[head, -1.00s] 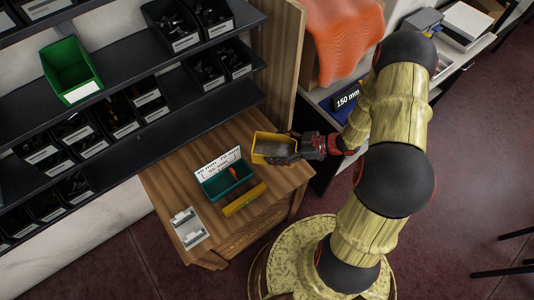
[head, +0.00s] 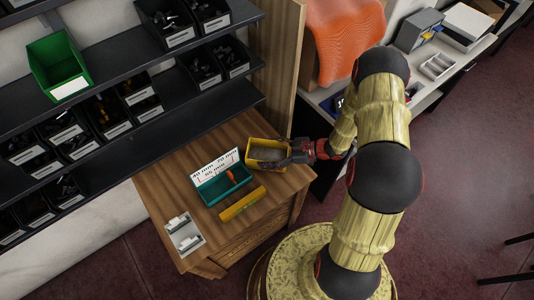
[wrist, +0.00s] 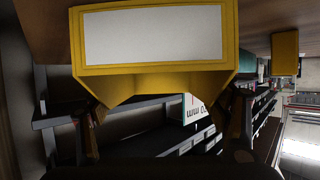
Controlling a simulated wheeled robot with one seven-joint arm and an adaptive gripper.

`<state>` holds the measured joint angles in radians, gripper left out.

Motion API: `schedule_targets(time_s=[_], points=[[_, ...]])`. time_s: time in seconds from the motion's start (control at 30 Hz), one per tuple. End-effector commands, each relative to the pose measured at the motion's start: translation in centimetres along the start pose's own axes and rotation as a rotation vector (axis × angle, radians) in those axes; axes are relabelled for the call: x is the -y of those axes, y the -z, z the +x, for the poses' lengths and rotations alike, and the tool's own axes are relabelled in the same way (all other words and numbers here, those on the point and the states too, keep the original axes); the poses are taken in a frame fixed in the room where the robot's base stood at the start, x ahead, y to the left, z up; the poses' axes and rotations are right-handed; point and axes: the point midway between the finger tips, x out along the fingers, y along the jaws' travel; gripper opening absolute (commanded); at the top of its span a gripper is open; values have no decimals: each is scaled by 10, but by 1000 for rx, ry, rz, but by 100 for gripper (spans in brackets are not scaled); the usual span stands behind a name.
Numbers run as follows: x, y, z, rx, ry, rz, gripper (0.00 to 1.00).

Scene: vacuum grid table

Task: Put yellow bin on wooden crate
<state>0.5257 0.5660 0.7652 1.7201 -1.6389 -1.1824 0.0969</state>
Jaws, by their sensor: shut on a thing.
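The yellow bin (head: 282,144) is in my gripper (head: 300,152), over the right back part of the wooden crate's top (head: 168,178). My gripper is shut on the bin's right side in the head view. In the wrist view the bin (wrist: 155,76) fills the upper middle, with a blank white label facing the camera, and the gripper fingers (wrist: 165,120) show on both sides below it. The bin looks close to the wooden top; I cannot tell whether it touches.
A teal box (head: 212,194) with a white label card, a yellow block (head: 242,204) and a grey plate (head: 184,236) occupy the wooden top. Dark shelves (head: 170,110) with black bins and a green bin (head: 58,66) stand behind. A wooden panel (head: 276,60) rises behind right.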

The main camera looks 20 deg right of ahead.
Motion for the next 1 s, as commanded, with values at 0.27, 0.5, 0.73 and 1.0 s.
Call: schedule_targets(time_s=[0.27, 0.5, 0.73, 1.0], points=[[0, -2, 1, 0, 0, 0, 82], [0, -2, 1, 0, 0, 0, 94], [0, -2, 1, 0, 0, 0, 94], [-1, 2, -19, 0, -3, 2, 94]])
